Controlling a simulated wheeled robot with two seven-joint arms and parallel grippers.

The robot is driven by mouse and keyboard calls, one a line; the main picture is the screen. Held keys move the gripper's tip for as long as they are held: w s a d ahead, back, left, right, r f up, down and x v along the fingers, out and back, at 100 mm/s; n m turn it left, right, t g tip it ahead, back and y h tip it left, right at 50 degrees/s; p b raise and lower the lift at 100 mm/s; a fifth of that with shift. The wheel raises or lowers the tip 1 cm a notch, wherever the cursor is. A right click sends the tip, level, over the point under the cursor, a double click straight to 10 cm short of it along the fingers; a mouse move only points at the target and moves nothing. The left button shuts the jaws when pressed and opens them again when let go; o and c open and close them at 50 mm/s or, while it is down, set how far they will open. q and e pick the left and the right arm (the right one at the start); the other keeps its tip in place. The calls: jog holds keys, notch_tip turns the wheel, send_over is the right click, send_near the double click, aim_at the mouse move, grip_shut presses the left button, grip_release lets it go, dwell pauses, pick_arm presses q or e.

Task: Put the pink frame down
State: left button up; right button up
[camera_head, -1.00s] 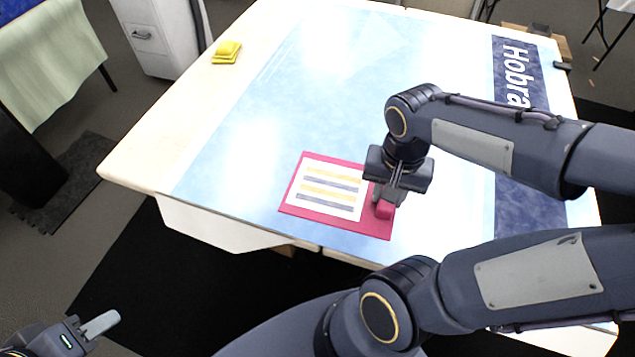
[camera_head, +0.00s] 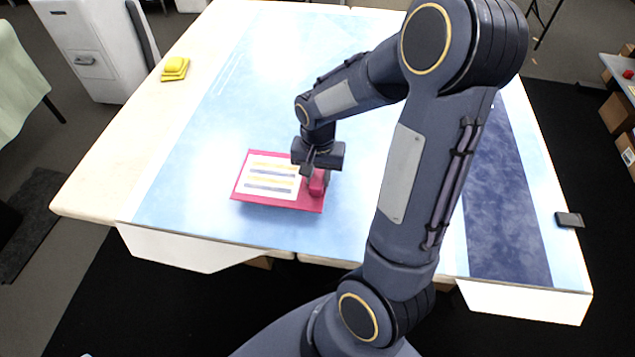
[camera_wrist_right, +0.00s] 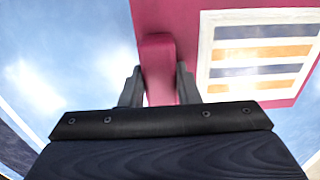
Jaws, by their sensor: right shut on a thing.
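The pink frame (camera_head: 240,189) is a flat board with a white sheet of yellow and dark stripes on it. It is over the table near its front edge, with a shadow along its lower edge. My right gripper (camera_head: 315,178) is shut on the frame's pink grip block at the board's right end. In the right wrist view the gripper's two dark fingers (camera_wrist_right: 159,88) stand on either side of the block, and the frame (camera_wrist_right: 180,15) reaches up and right. I cannot tell how high the frame is. My left gripper is not in view.
The table (camera_head: 95,185) has a light blue mat (camera_head: 200,150) with a dark blue band (camera_head: 500,220) at right. A yellow block and pad (camera_head: 174,69) lie at the far left. A small dark object (camera_head: 569,219) is at the right edge. The mat around the frame is clear.

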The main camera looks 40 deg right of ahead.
notch_tip(320, 180, down, 3)
jog(key=shift+w+f, duration=0.15)
jog(key=shift+f, duration=0.15)
jog(key=o, duration=1)
jog(key=shift+o, duration=0.2)
